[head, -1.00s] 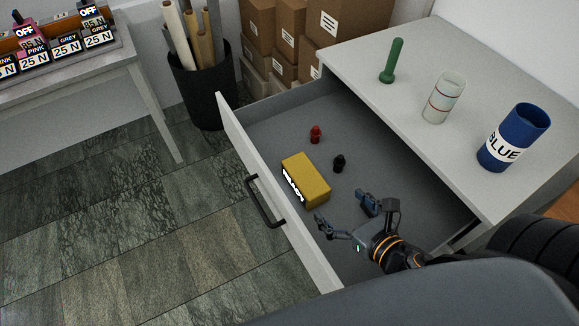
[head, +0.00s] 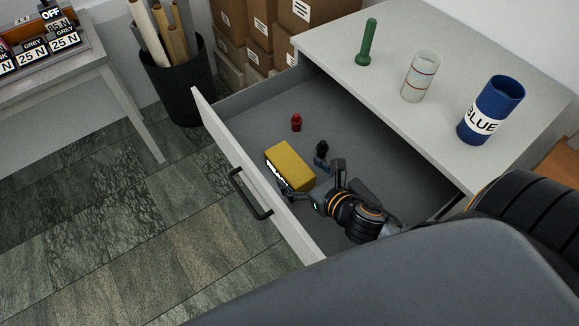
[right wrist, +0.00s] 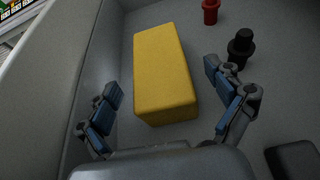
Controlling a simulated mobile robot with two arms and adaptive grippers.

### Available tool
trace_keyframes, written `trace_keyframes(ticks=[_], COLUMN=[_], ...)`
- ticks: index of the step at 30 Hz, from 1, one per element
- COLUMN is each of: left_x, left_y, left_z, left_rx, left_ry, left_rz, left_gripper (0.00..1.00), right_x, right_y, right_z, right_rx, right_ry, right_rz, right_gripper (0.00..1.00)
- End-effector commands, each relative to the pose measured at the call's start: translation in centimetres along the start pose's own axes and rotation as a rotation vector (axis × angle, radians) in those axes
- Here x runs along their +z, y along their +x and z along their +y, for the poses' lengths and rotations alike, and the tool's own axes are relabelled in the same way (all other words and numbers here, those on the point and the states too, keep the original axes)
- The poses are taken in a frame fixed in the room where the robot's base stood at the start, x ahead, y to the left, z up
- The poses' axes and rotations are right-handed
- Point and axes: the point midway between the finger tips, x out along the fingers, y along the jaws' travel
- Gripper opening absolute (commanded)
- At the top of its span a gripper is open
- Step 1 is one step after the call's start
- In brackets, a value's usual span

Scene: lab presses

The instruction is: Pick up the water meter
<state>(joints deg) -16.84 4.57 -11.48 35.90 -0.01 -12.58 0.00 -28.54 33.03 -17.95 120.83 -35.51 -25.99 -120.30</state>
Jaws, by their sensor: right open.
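No object here is plainly marked as a water meter. A yellow block (head: 291,164) with a dark-and-white label on its front side lies in the open drawer (head: 262,108); it also shows in the right wrist view (right wrist: 163,65). My right gripper (head: 303,177) is open at the block's near end. In the right wrist view its fingers (right wrist: 162,82) stand apart, one on each side of the block's near end, with visible gaps. The left gripper is not in view.
A red piece (head: 296,122) and a black piece (head: 322,147) stand in the drawer, the black one close to my right finger. A dark flat object (right wrist: 293,160) lies at right.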

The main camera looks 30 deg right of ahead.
Motion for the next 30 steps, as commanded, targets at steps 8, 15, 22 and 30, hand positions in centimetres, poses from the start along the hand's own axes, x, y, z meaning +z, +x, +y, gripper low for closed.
trace_keyframes(ticks=[8, 15, 22, 30], left_x=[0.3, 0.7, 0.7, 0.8], left_y=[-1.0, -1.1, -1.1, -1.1], left_z=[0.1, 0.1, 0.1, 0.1], left_rx=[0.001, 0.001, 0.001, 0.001], left_ry=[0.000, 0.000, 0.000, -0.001], left_rz=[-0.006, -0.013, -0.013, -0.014], left_gripper=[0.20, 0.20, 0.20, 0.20], right_x=[0.0, -0.2, -0.2, -0.3], right_y=[3.5, 5.1, 5.1, 5.1], right_z=[0.1, 0.1, 0.1, 0.1], right_rx=[-0.001, 0.001, 0.001, 0.000], right_ry=[0.002, 0.000, -0.001, 0.000], right_rz=[-0.002, 0.000, 0.000, 0.002], right_gripper=[0.92, 0.92, 0.80, 0.25])
